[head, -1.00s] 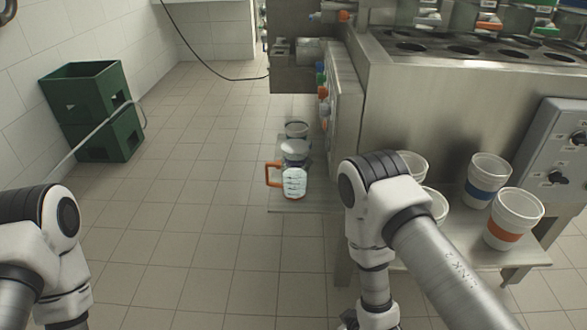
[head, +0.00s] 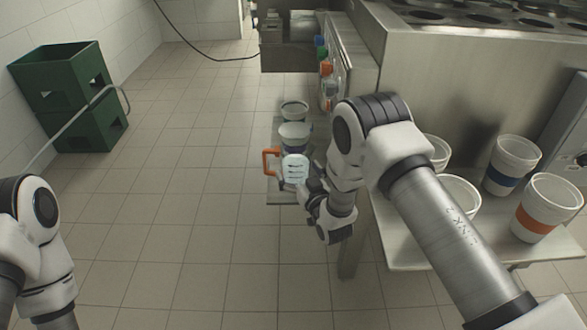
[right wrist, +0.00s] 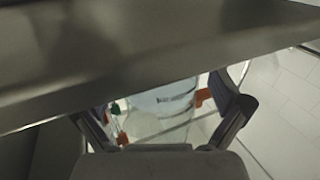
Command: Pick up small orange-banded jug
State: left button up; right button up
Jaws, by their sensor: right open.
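A clear jug with an orange handle (head: 269,160) and a white marked panel (head: 295,170) on its front stands upright on a low shelf in the head view. A clear vessel (right wrist: 160,112) with orange parts beside it shows between my fingers in the right wrist view. My right gripper (head: 312,184) is just right of the jug, low beside the counter; it is open, its fingers spread, in the right wrist view (right wrist: 163,96). I cannot tell whether a finger touches the jug. My left gripper is out of view; only my left arm shows.
Another jug (head: 294,109) stands behind on the low shelf (head: 275,198). A steel side table (head: 410,245) holds white cups, one with an orange band (head: 540,220), one with a blue band (head: 503,179). A steel edge (right wrist: 120,60) crosses close above my right fingers.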

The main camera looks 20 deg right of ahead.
aim_at(292, 147)
jog(key=shift+w+a, duration=0.1)
jog(key=shift+w, duration=0.75)
jog(key=c, duration=1.4)
jog(key=shift+o, duration=0.2)
jog(key=shift+r, duration=0.1)
jog(key=shift+a+r, duration=0.15)
jog(key=r+p, duration=0.1)
jog(key=r, duration=0.1)
jog(key=r+p, duration=0.1)
jog(key=r, duration=0.2)
jog(key=r+p, duration=0.1)
jog(key=r, duration=0.1)
jog(key=shift+a+r, duration=0.15)
jog(key=shift+a, duration=0.1)
jog(key=w+a+p, duration=0.1)
jog(key=a+p, duration=1.4)
jog(key=a, duration=0.4)
jog(key=shift+w+f, duration=0.3)
jog(key=shift+f, duration=0.1)
